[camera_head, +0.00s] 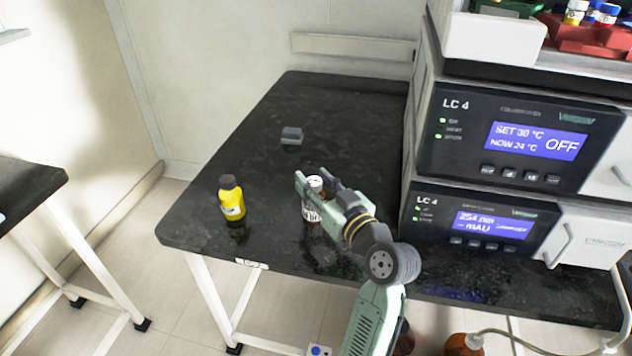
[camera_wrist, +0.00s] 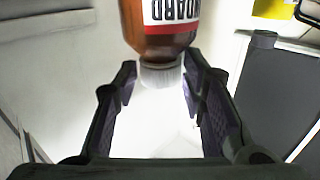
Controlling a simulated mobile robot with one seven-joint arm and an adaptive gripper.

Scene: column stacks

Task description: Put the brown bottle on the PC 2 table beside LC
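The brown bottle (camera_wrist: 160,35) has a white cap and a white label with a red band. In the wrist view it appears cap-down, and the cap (camera_wrist: 161,76) lies between my fingertips with slim gaps on both sides. In the head view my gripper (camera_head: 318,186) is at the upper part of the bottle, with a finger on either side. A finger hides part of the bottle, and its label (camera_head: 311,214) shows below. The bottle looks upright at the black table (camera_head: 265,150). My gripper also shows in the wrist view (camera_wrist: 160,88).
A yellow bottle (camera_head: 231,199) with a black cap stands to the left. A small grey block (camera_head: 291,135) lies farther back. Stacked instruments labelled LC 4 (camera_head: 510,135) fill the right side. Another dark table (camera_head: 25,190) is at far left, across a floor gap.

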